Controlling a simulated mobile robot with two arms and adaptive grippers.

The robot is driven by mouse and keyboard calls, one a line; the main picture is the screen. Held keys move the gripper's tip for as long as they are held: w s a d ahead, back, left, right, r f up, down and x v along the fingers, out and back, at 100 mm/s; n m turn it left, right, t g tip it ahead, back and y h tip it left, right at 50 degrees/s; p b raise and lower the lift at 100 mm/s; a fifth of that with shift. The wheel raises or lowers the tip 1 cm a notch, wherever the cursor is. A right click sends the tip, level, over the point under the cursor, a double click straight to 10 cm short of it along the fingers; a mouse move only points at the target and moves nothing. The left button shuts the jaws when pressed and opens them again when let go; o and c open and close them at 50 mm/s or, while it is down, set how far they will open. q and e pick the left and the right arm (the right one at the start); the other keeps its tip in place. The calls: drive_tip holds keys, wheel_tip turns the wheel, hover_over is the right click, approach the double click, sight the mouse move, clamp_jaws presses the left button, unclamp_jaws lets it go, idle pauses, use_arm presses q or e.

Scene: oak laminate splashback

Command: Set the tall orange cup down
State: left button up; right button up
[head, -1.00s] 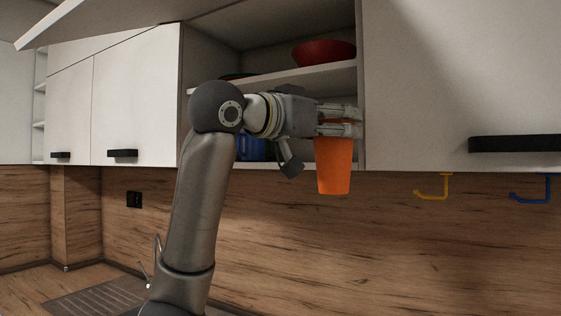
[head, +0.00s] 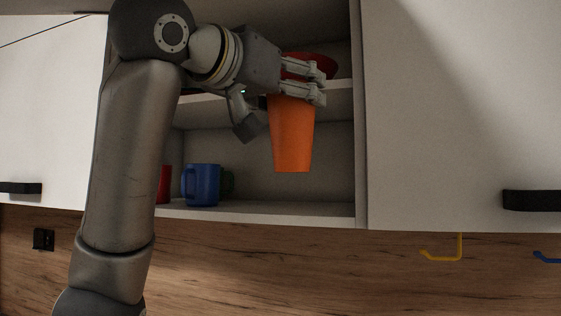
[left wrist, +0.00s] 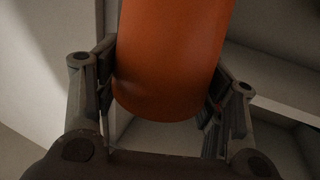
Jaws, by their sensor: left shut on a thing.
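The tall orange cup (head: 292,136) hangs upright in front of the open wall cabinet, level with its lower compartment. My left gripper (head: 318,88) is shut on the cup near its upper end. In the left wrist view the cup (left wrist: 172,60) fills the space between the two fingers (left wrist: 165,95), one on each side. The cup's bottom appears above the level of the lower shelf (head: 270,213) in the head view, apart from it. My right gripper is not in view.
A blue mug (head: 202,185), a green item (head: 228,182) behind it and a partly hidden red item (head: 163,184) stand left on the lower shelf. Its right part looks clear. A red bowl (head: 322,64) is on the upper shelf (head: 340,97). A closed door (head: 450,110) is at right.

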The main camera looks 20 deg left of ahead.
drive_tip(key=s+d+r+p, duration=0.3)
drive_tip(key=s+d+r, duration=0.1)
use_arm(q)
drive_tip(key=w+p, duration=0.5)
drive_tip(key=w, duration=1.1)
wheel_tip(320, 180, down, 7)
drive_tip(key=p, duration=0.2)
drive_tip(key=shift+w+d+p, duration=0.15)
drive_tip(key=shift+d+p, duration=0.05)
drive_tip(key=shift+p, duration=0.1)
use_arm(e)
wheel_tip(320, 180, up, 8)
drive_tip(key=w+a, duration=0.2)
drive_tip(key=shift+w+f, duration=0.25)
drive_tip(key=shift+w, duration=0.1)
